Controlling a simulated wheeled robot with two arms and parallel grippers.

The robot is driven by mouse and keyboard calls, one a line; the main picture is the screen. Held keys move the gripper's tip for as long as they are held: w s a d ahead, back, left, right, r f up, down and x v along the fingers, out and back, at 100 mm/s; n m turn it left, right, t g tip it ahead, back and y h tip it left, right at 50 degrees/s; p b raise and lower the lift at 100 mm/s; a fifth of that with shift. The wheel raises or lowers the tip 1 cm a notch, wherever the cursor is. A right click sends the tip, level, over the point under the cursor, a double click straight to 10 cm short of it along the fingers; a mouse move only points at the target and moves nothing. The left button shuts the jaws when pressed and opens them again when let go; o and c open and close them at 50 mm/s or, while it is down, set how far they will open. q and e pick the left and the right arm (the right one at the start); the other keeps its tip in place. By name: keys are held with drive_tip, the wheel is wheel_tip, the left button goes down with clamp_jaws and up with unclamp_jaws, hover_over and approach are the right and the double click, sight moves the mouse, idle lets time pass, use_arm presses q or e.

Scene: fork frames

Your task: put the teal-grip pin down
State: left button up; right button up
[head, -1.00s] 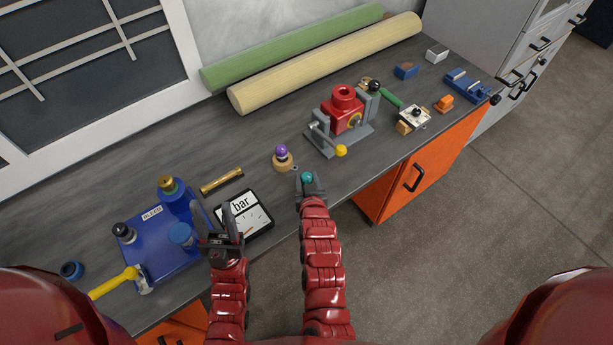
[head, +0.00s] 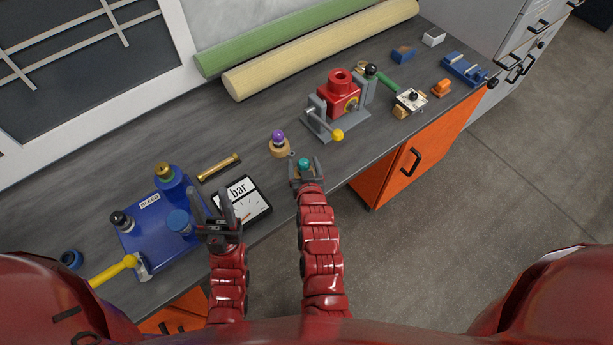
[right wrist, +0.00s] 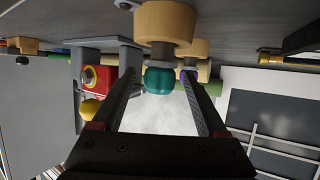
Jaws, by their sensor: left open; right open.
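The teal-grip pin (head: 303,163) is near the bench's front edge, its teal ball between the fingers of my right gripper (head: 306,168). My right gripper (right wrist: 160,98) is open, with a gap on each side of the ball. My left gripper (head: 212,202) is open and empty by the bar gauge (head: 243,198).
A purple-knobbed pin in a wooden ring (head: 279,148) stands just behind left of the teal one. A red and grey vise-like fixture (head: 342,100) with a yellow knob (head: 337,135) is to the right. A blue bleed unit (head: 150,232) and a brass rod (head: 219,167) are left.

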drive_tip(key=v, duration=1.1)
drive_tip(key=shift+s+b, duration=0.2)
drive_tip(key=shift+b, duration=0.1)
